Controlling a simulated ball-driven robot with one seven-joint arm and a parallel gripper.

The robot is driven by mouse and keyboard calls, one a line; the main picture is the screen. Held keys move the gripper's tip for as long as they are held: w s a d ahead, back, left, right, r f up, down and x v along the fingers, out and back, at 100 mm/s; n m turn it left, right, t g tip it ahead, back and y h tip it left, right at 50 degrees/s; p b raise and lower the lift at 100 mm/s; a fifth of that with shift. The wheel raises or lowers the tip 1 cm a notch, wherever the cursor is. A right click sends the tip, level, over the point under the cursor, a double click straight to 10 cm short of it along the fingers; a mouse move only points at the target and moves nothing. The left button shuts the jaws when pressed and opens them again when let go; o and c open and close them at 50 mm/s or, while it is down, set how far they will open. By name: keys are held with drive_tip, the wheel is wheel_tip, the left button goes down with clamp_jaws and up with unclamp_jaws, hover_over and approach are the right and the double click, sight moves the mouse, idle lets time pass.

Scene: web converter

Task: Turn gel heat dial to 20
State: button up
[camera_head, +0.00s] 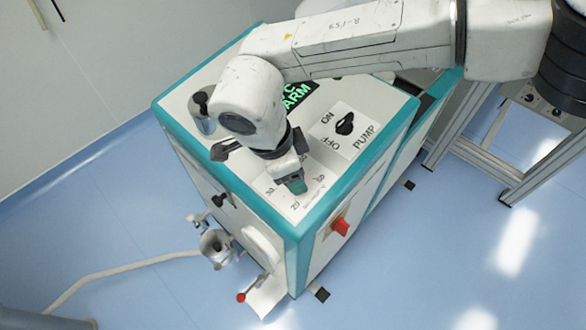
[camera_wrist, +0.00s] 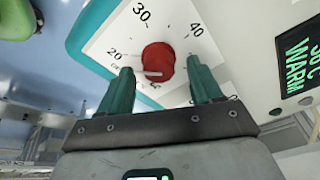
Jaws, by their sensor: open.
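The gel heat dial (camera_wrist: 157,58) is a red round knob on a white scale plate (camera_wrist: 108,40), with 20, 30 and 40 readable in the wrist view. A pale pointer mark on the knob points left, close to the 20 and slightly on its lower side. My gripper (camera_wrist: 160,72) is open, with one green finger on each side of the knob; I cannot tell whether they touch it. In the head view my gripper (camera_head: 293,184) is over the scale plate (camera_head: 288,205) at the cabinet's front corner and hides the dial.
The PUMP switch (camera_head: 345,124) with ON and OFF labels is just behind my gripper. A dark display with green text (camera_head: 296,95), reading WARM in the wrist view (camera_wrist: 301,62), is farther back. A red knob (camera_head: 340,227) is on the cabinet's side.

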drive_tip(key=v, duration=0.9)
drive_tip(key=shift+r, duration=0.3)
drive_tip(key=shift+s, duration=0.1)
